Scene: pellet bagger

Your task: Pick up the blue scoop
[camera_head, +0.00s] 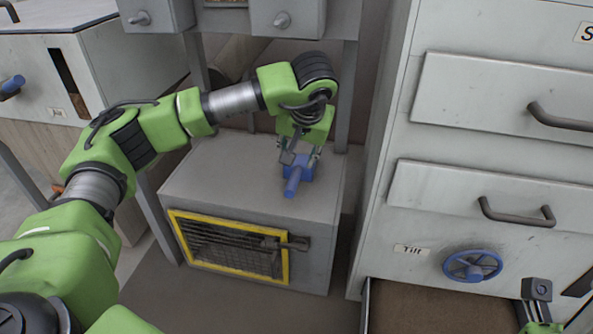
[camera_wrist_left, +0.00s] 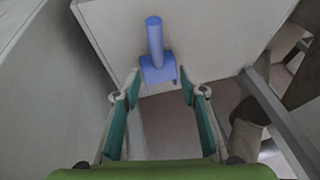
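The blue scoop (camera_head: 297,172) lies on top of the grey box (camera_head: 200,180) below the hoppers, its handle pointing toward the box's front. It also shows in the left wrist view (camera_wrist_left: 156,58), near the box top's edge. My left gripper (camera_head: 300,158) is just above the scoop's wider end in the head view. In the wrist view its two fingers (camera_wrist_left: 161,85) are apart, with the scoop just beyond the tips and nothing held between them.
The box has a yellow-framed mesh front (camera_head: 228,245) with a dark latch. A tall grey cabinet (camera_head: 470,140) with handles and a blue handwheel (camera_head: 472,265) stands on the right. An open drawer with brown contents (camera_head: 440,310) is below it. Metal posts flank the box.

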